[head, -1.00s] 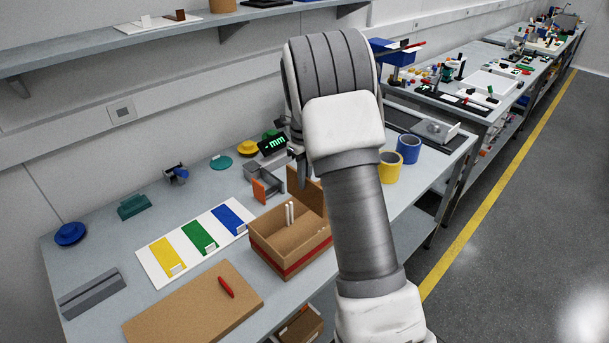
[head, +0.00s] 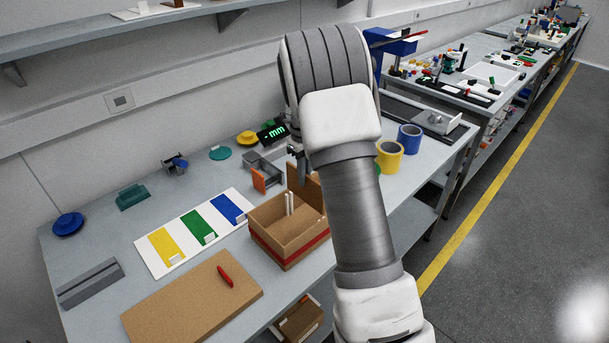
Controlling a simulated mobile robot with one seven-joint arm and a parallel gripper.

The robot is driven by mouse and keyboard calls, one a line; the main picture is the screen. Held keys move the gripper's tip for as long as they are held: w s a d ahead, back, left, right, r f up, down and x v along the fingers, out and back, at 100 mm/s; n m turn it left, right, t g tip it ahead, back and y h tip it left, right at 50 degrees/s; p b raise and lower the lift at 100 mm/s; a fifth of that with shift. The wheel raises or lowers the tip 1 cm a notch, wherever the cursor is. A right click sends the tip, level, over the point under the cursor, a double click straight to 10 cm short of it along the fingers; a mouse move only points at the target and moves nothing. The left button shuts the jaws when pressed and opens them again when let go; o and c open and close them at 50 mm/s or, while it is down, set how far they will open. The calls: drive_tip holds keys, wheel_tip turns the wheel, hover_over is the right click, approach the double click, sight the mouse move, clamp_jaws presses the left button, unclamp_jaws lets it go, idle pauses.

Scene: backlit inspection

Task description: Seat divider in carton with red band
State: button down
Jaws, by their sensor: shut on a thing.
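The carton with the red band (head: 280,247) stands open on the bench, left of my arm. Two thin white uprights (head: 289,203) stand inside it. My gripper (head: 300,167) is partly hidden behind my forearm and sits above the carton's far right side. It is shut on a brown cardboard panel, which looks like the divider (head: 302,190). The panel is about upright at the carton's back right, its right part hidden by my arm. I cannot tell whether its lower edge is inside the carton or behind it.
A brown board (head: 190,305) with a red pen-like item (head: 224,276) lies in front left. A white sheet with yellow, green and blue patches (head: 195,232) lies left of the carton. A grey-orange holder (head: 265,174) is behind it; yellow (head: 389,157) and blue (head: 409,138) rolls stand right.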

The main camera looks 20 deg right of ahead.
sight(305, 200)
drive_tip(key=shift+f, duration=0.15)
drive_tip(key=shift+f+b, duration=3.05)
drive_tip(key=shift+f, duration=2.35)
drive_tip(key=c, duration=0.9)
unclamp_jaws()
wheel_tip(305, 200, up, 17)
drive_tip(key=shift+r+p, duration=0.1)
drive_tip(key=shift+p, duration=0.25)
drive_tip(key=shift+r, duration=0.15)
